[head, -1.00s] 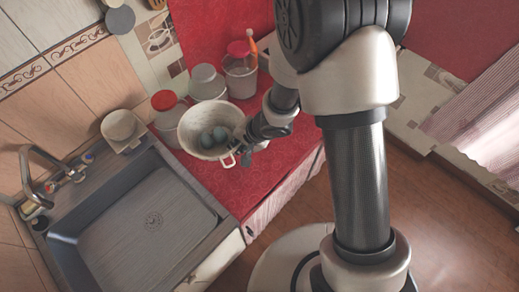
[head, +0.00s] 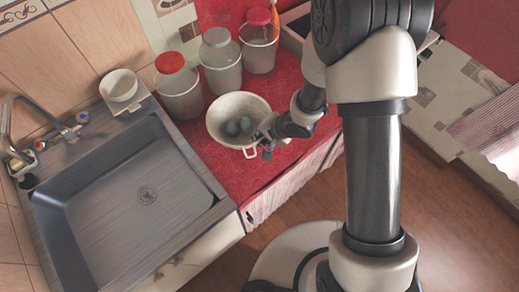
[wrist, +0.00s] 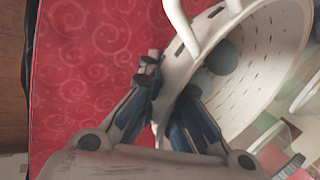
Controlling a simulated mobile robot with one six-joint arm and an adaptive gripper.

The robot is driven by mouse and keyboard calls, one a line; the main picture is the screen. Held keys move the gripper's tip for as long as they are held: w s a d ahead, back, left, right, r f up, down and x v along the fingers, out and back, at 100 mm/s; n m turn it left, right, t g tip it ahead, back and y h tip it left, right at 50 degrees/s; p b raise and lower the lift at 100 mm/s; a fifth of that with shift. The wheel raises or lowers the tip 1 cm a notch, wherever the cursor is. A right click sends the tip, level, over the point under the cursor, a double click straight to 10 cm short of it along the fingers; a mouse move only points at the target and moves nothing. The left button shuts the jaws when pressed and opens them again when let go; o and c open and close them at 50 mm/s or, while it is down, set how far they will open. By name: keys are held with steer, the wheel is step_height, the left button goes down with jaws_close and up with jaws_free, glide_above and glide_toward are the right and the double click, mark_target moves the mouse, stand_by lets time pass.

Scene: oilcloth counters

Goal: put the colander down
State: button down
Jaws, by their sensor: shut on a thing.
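The white colander (head: 222,108) is over the red oilcloth counter (head: 213,172), beside the sink, with round grey-green things (head: 238,126) inside it. In the wrist view the colander (wrist: 262,62) fills the right side, with its slots and a looped handle showing. My gripper (head: 266,142) is at the colander's right side in the head view. In the wrist view my gripper (wrist: 165,88) is shut on the colander's rim or wall. Whether the colander's base touches the cloth is hidden.
Jars with a red lid (head: 180,90), a grey lid (head: 220,62) and a pink lid (head: 259,42) stand behind the colander. Red cloth in front is clear.

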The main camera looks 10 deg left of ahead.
mark_target(260, 151)
step_height(260, 151, down, 5)
steer(key=b, duration=0.3)
steer(key=shift+f, duration=0.2)
steer(key=shift+r, duration=0.15)
steer(key=c, duration=1.8)
jaws_free()
steer(key=shift+d+r+p, duration=0.15)
steer(key=shift+r+p, duration=0.15)
steer(key=p+v, duration=0.6)
steer(key=v, duration=0.5)
steer(key=shift+d, duration=0.15)
